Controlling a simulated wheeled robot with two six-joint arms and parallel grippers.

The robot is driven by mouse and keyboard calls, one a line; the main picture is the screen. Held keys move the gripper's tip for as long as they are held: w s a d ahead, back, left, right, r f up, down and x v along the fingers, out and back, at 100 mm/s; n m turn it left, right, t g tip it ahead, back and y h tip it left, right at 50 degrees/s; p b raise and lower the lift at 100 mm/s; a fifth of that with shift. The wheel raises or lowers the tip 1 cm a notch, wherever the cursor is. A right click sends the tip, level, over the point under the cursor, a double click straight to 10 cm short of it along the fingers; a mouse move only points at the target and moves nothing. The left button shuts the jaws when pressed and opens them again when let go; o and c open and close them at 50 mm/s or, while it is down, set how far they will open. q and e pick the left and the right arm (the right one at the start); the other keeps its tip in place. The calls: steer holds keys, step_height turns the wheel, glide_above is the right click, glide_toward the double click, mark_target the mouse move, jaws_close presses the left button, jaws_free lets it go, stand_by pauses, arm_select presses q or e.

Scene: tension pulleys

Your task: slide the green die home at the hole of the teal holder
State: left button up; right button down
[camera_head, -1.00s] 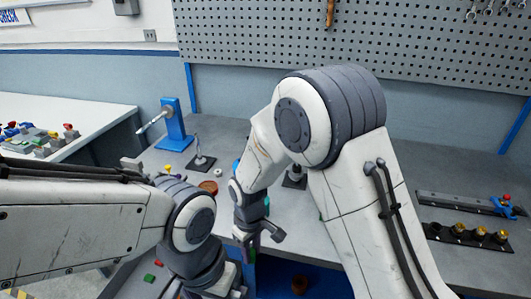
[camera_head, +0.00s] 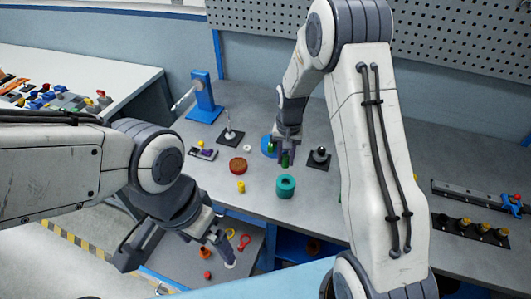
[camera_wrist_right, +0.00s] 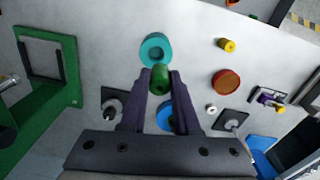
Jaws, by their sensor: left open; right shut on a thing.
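The teal holder (camera_head: 286,186) is a thick ring standing on the grey table, its round hole facing up. It also shows in the right wrist view (camera_wrist_right: 156,47), just beyond my fingertips. My right gripper (camera_head: 285,155) is shut on the green die (camera_wrist_right: 160,78), a small cylinder. In the right wrist view the die sits between the fingertips, close to the holder's near rim but not over its hole. In the head view the die shows small, behind the holder; its height above the table is unclear. My left gripper (camera_head: 175,256) is open and empty, at the lower left, away from the holder.
A red round dish (camera_head: 238,166) and a yellow piece (camera_head: 241,187) stand left of the holder. A blue round piece (camera_wrist_right: 166,115) lies under my right gripper. Dark bases with posts (camera_head: 319,158) stand nearby. The table in front of the holder is clear.

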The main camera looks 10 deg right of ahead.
steer(key=shift+w+d+f, duration=0.2)
steer(key=shift+d+f, duration=0.15)
steer(key=shift+f, duration=0.15)
steer(key=shift+d+f+b, duration=0.2)
steer(key=shift+f+b, duration=0.55)
steer(key=shift+f, duration=0.05)
step_height(320, 180, down, 5)
steer(key=b, duration=0.4)
steer(key=shift+f, duration=0.1)
arm_select(q)
steer(key=shift+n, duration=0.3)
steer(key=f, duration=0.3)
steer(key=a+f, duration=0.1)
steer(key=f, duration=0.1)
steer(key=shift+f, duration=0.2)
arm_select(e)
steer(key=shift+s+a+f, duration=0.1)
steer(key=shift+s+f, duration=0.05)
steer(key=shift+s, duration=0.05)
arm_select(q)
steer(key=shift+f, duration=0.15)
arm_select(e)
steer(key=shift+f, duration=0.2)
